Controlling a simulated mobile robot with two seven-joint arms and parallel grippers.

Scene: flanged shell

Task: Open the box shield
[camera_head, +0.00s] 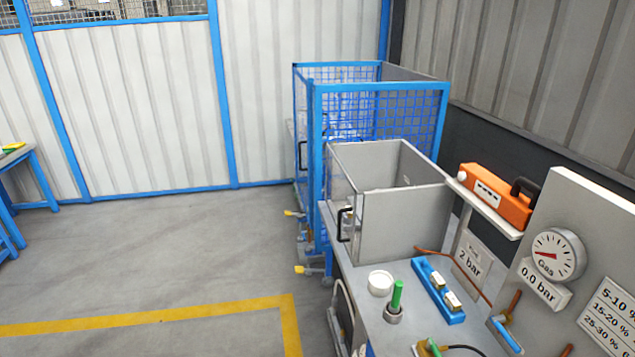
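The grey metal box (405,222) stands on the workbench right of the middle, with its top open. Neither of my grippers nor my arms are in view.
On the bench (375,310) are a white round container (380,283), a green-topped part (397,296) and a blue holder (438,290). An orange case (495,194) rests on a shelf. A gauge panel (595,225) stands right. A blue mesh cage (400,112) stands behind.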

